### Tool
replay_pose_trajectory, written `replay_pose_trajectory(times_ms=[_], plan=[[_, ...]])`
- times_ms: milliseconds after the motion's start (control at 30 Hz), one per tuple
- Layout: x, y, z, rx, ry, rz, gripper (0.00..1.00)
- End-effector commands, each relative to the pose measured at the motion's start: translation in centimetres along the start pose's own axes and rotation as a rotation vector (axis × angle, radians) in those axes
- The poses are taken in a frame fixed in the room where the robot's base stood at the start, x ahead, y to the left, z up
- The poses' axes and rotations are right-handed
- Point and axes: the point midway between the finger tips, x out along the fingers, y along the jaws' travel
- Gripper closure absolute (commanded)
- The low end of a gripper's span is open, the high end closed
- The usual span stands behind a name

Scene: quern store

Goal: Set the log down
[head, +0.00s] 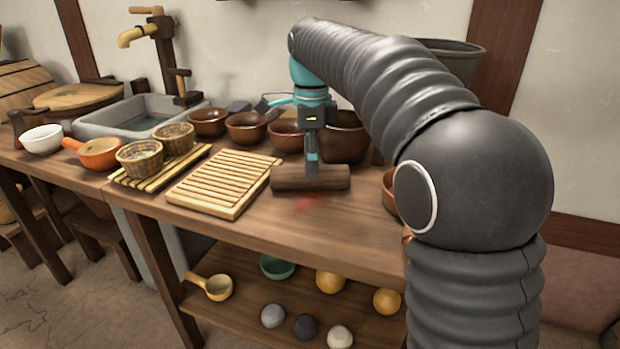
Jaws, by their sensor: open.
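The log (330,179) is a short dark brown cylinder lying level, crosswise in the picture, at the right part of the wooden table (345,230). I cannot tell whether it touches the tabletop or is slightly above it. My gripper (312,166) points down at the middle of the log, with its teal and dark fingers at the log's upper side. The gripper is open. The far side of the log and part of the fingers are hidden.
A slatted wooden rack (224,183) lies just left of the log. Several brown bowls (246,128) stand behind. A faint red patch (306,204) shows on the tabletop before the log. A grey basin (135,118) is at back left. The table's front strip is clear.

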Motion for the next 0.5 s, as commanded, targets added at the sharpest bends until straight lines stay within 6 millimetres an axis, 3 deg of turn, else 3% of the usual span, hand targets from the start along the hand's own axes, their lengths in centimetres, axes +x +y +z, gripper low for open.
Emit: replay_pose_trajectory(times_ms=[300, 500], plan=[[4.2, -0.3, 0.2, 0.0, 0.0, 0.003, 0.17], [4.5, -0.4, 0.2, 0.0, 0.0, 0.001, 0.17]])
